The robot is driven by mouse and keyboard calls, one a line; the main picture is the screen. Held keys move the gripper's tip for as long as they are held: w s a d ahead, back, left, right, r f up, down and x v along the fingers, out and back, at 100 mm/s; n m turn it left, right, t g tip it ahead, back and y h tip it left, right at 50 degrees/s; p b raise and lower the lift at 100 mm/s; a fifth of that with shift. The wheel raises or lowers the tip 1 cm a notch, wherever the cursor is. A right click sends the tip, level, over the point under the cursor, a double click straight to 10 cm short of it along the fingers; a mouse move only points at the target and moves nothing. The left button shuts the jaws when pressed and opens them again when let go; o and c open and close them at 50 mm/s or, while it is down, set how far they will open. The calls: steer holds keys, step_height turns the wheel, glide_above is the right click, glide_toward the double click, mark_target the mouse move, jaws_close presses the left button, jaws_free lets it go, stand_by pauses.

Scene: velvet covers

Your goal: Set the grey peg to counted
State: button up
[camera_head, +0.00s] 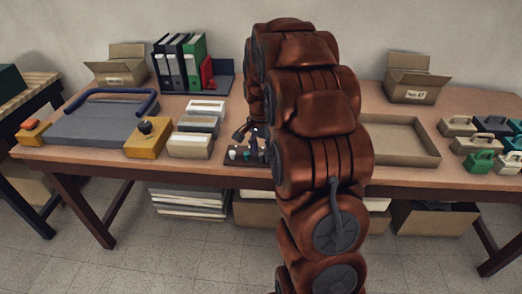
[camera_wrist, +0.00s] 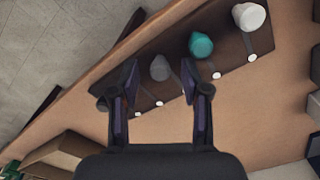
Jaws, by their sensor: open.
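A dark board (camera_wrist: 225,48) with a row of pegs lies across the upper part of the wrist view. The grey peg (camera_wrist: 160,68) shows between the fingertips of my gripper (camera_wrist: 160,78), which is open with a finger on either side. I cannot tell whether the fingers touch it. A teal peg (camera_wrist: 201,44) and a white peg (camera_wrist: 249,16) stand further up the row. Dark strips with white round marks lie beside the pegs. In the head view the board (camera_head: 235,164) is at the table's front edge, partly hidden by my arm.
Pale boxes (camera_head: 189,145) and a yellow block (camera_head: 147,138) stand left of the board. A shallow cardboard tray (camera_head: 425,150) is right of my arm. Binders (camera_head: 180,62) and an open carton (camera_head: 412,80) stand at the back. Several handled blocks (camera_head: 480,160) sit far right.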

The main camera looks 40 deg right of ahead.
jaws_close()
